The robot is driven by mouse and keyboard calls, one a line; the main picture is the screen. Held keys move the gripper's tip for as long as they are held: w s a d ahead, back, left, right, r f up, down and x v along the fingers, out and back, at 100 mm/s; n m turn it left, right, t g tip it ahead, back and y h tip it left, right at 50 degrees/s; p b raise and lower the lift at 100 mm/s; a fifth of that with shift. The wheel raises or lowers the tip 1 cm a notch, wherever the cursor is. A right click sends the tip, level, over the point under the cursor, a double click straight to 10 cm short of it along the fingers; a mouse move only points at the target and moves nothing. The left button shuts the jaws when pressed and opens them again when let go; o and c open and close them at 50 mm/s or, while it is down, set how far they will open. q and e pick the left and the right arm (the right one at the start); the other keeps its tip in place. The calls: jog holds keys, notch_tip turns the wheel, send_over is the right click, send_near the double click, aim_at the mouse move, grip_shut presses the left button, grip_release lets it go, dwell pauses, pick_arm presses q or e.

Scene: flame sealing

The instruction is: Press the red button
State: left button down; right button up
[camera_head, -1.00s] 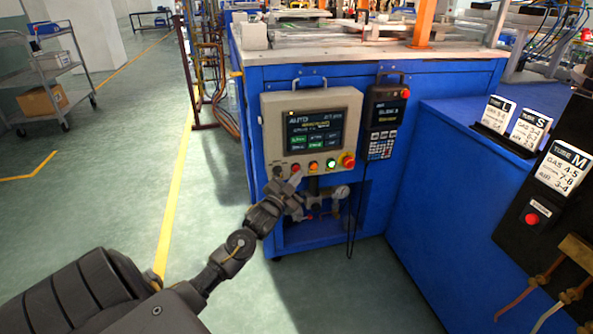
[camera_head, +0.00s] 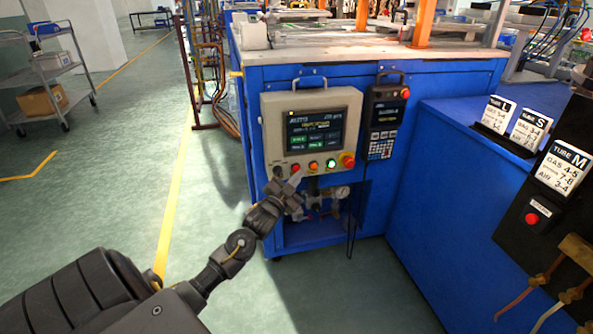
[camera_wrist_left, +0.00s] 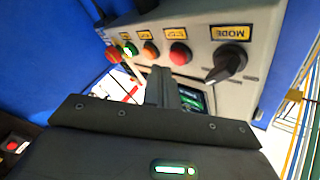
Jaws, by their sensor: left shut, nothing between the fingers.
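The control panel (camera_head: 270,125) on the blue machine has a row of controls below its screen. A small red button (camera_head: 295,168) sits left of an orange and a green one. In the left wrist view the red button (camera_wrist_left: 180,54) lies between the orange button and the MODE knob (camera_wrist_left: 228,66). My left gripper (camera_head: 290,182) is just below the red button in the head view. In the wrist view its shut, empty fingers (camera_wrist_left: 159,82) end below the orange and red buttons. Contact with the panel cannot be told. My right gripper is out of view.
A larger red knob (camera_head: 348,160) is at the row's right end. A handheld pendant (camera_head: 384,115) hangs right of the panel. Another red button (camera_head: 532,218) is on the black board at the right. A gauge (camera_head: 342,192) and pipes are below the panel.

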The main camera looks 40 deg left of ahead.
pick_arm(q)
jog(key=shift+w+a, duration=0.25)
jog(key=shift+a, duration=0.1)
jog(key=shift+w+a, duration=0.2)
jog(key=shift+a, duration=0.15)
dwell(0.9)
dwell(0.3)
jog(key=shift+s+d+p, duration=0.5)
jog(key=shift+d+p, duration=0.2)
jog(key=shift+p, duration=0.15)
